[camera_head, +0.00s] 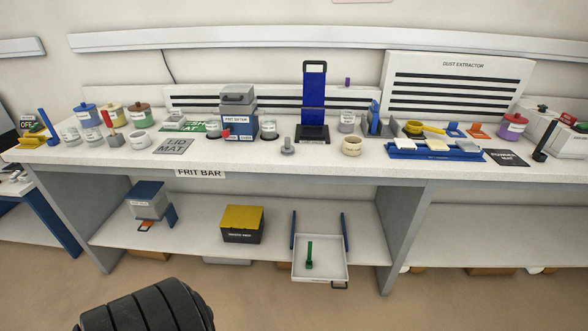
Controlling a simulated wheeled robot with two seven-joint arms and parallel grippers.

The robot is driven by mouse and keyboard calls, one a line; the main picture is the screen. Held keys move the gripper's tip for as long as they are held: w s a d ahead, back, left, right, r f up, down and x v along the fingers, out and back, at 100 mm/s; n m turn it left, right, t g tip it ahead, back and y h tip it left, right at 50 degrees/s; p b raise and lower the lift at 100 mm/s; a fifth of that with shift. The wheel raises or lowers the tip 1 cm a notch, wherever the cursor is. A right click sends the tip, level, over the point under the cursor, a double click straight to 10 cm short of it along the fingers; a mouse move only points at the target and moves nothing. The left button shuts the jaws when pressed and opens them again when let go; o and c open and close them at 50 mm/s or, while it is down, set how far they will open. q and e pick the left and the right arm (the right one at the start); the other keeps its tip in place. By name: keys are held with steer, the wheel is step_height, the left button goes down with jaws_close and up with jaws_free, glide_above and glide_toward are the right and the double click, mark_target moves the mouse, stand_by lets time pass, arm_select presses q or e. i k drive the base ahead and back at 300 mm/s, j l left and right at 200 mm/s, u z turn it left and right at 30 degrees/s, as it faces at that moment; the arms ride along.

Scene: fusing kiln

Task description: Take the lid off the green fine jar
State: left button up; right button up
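Three lidded jars stand together at the back left of the bench. The right one is a jar with a green body (138,117) and a brownish-red lid (138,106), which sits on it. Its label is too small to read, so I cannot confirm that it is the fine one. Beside it are a yellowish jar with a red lid (110,114) and a blue-lidded jar (86,115). Neither of my grippers shows in the head view.
A grey lid mat (174,146) lies in front of the jars' right side. Several clear cups, a white pot (140,139) and a red-handled tool (109,126) stand before the jars. The frit sifter (238,112) stands farther right.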

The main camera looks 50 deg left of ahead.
mark_target(138, 105)
steer(key=u, duration=2.55)
